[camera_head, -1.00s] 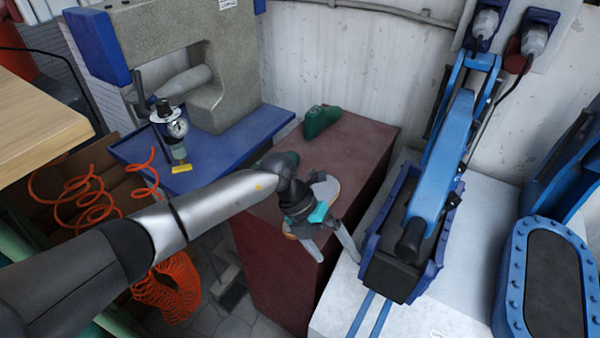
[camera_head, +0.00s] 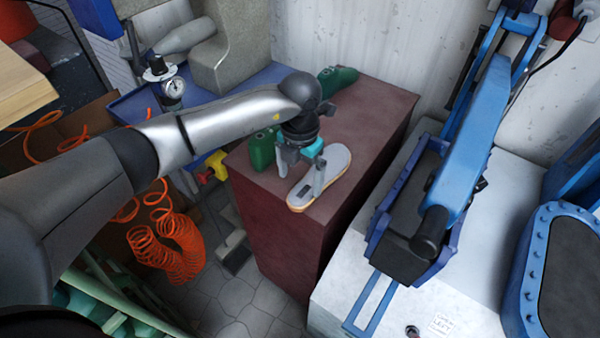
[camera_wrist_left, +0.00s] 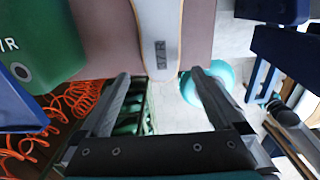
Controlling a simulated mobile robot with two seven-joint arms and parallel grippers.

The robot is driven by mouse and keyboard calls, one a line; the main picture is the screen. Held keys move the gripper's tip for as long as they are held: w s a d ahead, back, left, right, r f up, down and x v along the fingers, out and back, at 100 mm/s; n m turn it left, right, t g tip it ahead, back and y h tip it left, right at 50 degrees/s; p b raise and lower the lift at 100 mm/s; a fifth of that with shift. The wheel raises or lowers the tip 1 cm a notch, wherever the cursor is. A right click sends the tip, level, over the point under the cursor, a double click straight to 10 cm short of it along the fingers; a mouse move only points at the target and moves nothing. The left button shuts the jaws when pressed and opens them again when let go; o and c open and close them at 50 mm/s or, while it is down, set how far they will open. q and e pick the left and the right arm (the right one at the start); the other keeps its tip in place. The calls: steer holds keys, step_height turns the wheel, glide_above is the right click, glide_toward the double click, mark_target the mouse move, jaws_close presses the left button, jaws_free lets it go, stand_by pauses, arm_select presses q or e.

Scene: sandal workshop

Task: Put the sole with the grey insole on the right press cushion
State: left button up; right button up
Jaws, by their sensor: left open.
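The sole with the grey insole (camera_head: 332,165) lies flat on top of the maroon cabinet, its tan edge showing. It also shows in the left wrist view (camera_wrist_left: 158,22), with a dark label near its end. My left gripper (camera_head: 304,192) is open and empty at the near end of the sole. In the wrist view its fingers (camera_wrist_left: 155,80) stand apart on either side of the sole's line, and the sole's end shows between them. At the right edge, a black press cushion (camera_head: 570,265) sits bare in a blue bolted frame. My right gripper is out of view.
Green shoe lasts stand on the maroon cabinet (camera_head: 385,110), one beside my gripper (camera_head: 262,150) and one at the back (camera_head: 337,80). A blue press arm (camera_head: 470,140) rises between the cabinet and the right cushion. Orange coiled hoses (camera_head: 165,245) hang at the left.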

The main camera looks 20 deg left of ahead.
mark_target(300, 193)
arm_select(q)
step_height(300, 193, down, 2)
steer(key=shift+f+b, duration=0.1)
steer(key=shift+b, duration=0.5)
steer(key=shift+f+b, duration=1.25)
steer(key=shift+f, duration=0.35)
steer(key=shift+c, duration=0.2)
steer(key=c, duration=1.2)
steer(key=shift+o, duration=0.2)
steer(key=shift+w+d+r, duration=0.2)
steer(key=shift+w+r, duration=0.3)
steer(key=shift+r, duration=0.1)
steer(key=shift+w+d+r, duration=0.2)
steer(key=shift+w+r, duration=0.3)
steer(key=shift+r, duration=0.1)
